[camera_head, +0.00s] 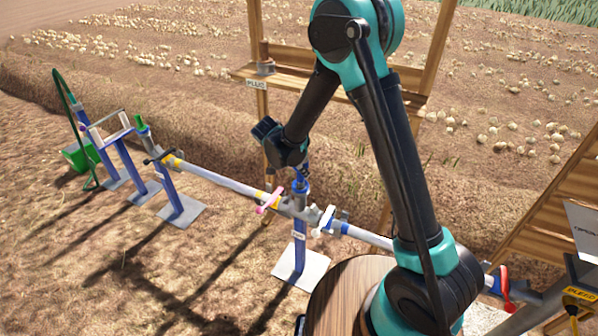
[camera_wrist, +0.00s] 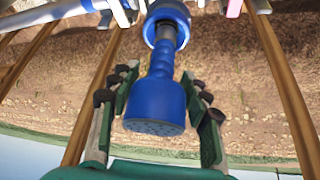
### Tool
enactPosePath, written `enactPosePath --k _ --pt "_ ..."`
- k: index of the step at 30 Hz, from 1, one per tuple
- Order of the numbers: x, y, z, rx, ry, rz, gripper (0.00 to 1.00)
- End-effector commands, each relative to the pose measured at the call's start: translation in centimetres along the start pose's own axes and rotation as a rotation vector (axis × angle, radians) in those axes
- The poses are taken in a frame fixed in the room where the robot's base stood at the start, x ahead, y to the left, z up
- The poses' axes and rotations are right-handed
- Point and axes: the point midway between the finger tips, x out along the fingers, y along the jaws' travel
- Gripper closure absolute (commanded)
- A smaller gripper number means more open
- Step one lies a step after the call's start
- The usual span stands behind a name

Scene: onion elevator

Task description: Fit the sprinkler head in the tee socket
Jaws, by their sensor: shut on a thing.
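The blue sprinkler head (camera_wrist: 155,103) is between the fingers of my gripper (camera_wrist: 165,95), which is shut on it; its wide perforated face points toward my palm. Its narrow grey stem (camera_wrist: 169,36) points at the blue-ringed tee socket (camera_wrist: 166,12) at the top of the wrist view. The stem end looks to be at or inside the ring; how deep it sits is hidden. In the head view my gripper (camera_head: 289,158) is just above the tee (camera_head: 298,205), with the blue head (camera_head: 302,174) partly hidden between them.
The pipe line (camera_head: 222,180) runs left and right from the tee on blue stands. A pink-handled valve (camera_head: 269,201) and a white-handled valve (camera_head: 325,220) flank the tee closely. A wooden rack (camera_head: 350,85) with a shelf labelled PLUG stands behind. A round wooden top (camera_head: 340,300) is in front.

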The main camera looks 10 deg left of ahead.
Motion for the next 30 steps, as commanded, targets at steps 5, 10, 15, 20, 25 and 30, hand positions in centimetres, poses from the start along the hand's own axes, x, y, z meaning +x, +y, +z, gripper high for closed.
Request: enactPosePath --k 5,10,15,20,25,30 --pt "0.86 0.01 0.48 0.0 0.0 0.0 0.91" --pt "0.85 0.02 0.48 0.0 0.0 0.0 0.91" --pt "1.24 0.0 0.7 0.0 0.0 0.0 0.91" --pt "1.4 0.02 0.81 0.0 0.0 0.0 0.44" --pt "1.39 0.01 0.8 0.0 0.0 0.0 0.32" --pt "1.38 0.01 0.8 0.0 0.0 0.0 0.32"
